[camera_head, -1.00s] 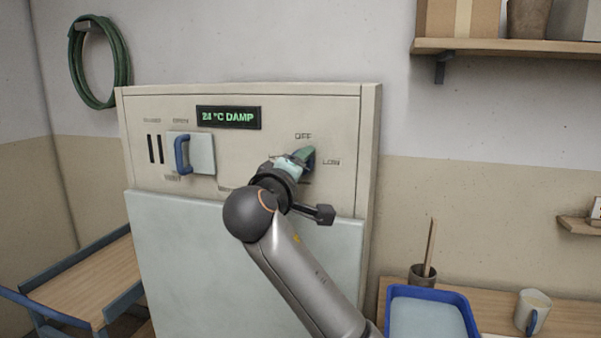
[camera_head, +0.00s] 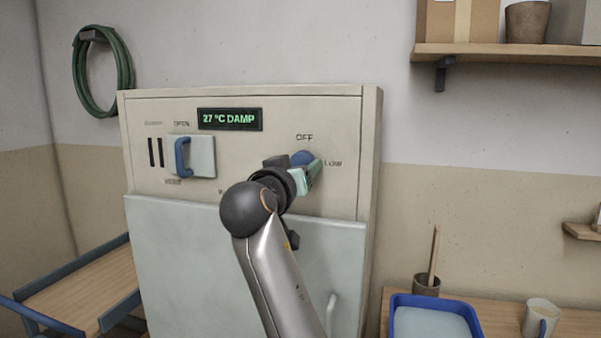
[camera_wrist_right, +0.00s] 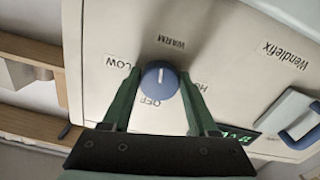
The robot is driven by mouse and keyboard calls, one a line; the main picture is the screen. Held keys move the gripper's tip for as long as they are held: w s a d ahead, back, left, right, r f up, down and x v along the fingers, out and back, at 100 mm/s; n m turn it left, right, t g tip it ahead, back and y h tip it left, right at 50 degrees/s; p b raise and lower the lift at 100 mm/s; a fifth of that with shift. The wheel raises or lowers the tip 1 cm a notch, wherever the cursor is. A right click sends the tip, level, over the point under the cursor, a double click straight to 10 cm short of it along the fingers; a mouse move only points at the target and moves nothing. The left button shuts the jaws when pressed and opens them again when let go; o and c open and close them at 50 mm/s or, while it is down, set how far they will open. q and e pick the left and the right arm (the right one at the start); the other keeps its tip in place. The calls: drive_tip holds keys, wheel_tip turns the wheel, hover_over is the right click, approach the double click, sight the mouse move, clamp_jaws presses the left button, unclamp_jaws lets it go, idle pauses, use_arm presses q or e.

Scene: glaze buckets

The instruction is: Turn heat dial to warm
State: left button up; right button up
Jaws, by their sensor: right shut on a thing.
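The heat dial (camera_head: 301,157) is a round blue knob on the cream panel of the cabinet. In the right wrist view the dial (camera_wrist_right: 160,78) has a white mark lying roughly along the line between the OFF and WARM labels, on the side toward WARM. My right gripper (camera_head: 307,170) is at the dial, with its green fingers on either side of it. In the wrist view the gripper (camera_wrist_right: 159,77) is shut on the dial. In the head view the fingers partly hide the dial and the labels below it. My left gripper is not in view.
The display (camera_head: 230,119) reads 27 °C DAMP. A blue-handled slider (camera_head: 186,156) sits left on the panel. A blue tray (camera_head: 432,318), a mug (camera_head: 539,317) and a pot with a stick (camera_head: 427,284) stand on the right table. A shelf (camera_head: 500,53) hangs above.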

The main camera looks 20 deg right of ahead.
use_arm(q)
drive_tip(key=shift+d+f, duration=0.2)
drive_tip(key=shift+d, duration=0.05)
use_arm(e)
drive_tip(key=shift+m, duration=1.1)
drive_tip(key=o, duration=1.4)
drive_tip(key=shift+c, duration=0.2)
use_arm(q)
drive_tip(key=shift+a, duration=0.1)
use_arm(e)
drive_tip(key=shift+a, duration=0.1)
use_arm(q)
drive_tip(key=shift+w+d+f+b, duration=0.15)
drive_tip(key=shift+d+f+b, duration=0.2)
drive_tip(key=shift+b, duration=0.5)
use_arm(e)
drive_tip(key=v, duration=1.2)
drive_tip(key=shift+s, duration=0.2)
drive_tip(key=shift+a, duration=0.1)
